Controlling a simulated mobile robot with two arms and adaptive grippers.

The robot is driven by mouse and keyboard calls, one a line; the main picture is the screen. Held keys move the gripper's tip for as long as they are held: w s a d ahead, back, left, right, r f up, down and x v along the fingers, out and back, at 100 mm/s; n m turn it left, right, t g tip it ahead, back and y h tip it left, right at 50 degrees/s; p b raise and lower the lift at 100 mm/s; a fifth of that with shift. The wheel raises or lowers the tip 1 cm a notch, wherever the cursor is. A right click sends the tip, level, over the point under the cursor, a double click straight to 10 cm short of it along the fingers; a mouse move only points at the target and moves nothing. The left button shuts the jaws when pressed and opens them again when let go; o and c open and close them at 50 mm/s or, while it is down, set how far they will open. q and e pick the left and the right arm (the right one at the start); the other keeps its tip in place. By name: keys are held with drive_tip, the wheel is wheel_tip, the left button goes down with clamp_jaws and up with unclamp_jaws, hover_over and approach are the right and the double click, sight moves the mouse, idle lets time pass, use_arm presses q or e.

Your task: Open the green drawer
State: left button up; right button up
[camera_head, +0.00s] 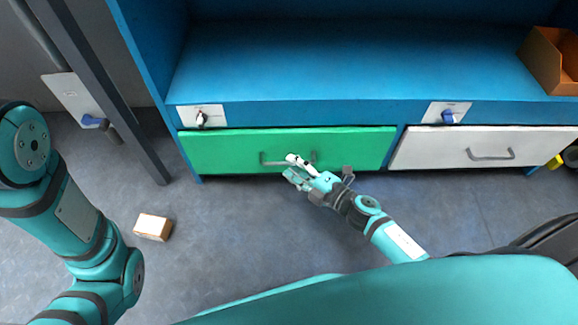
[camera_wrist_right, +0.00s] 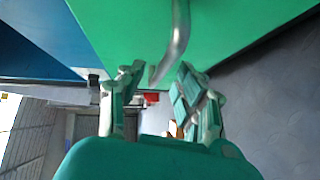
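The green drawer (camera_head: 225,148) is in the blue workbench, its front about level with the white drawer beside it. Its grey bar handle (camera_head: 273,163) is partly covered by my right gripper (camera_head: 290,167). In the right wrist view the handle (camera_wrist_right: 180,35) comes down from the green front (camera_wrist_right: 230,30) toward the gap between my right fingers (camera_wrist_right: 155,95). The fingers stand apart on either side of the handle's end; I cannot tell whether they touch it. My left arm is at the left, with its gripper out of view.
A white drawer (camera_head: 480,147) with a handle is to the right. A small box (camera_head: 152,227) lies on the floor. An orange bin (camera_head: 548,62) stands on the blue bench top (camera_head: 350,60).

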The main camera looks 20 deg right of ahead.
drive_tip(key=shift+x, duration=1.15)
clamp_jaws()
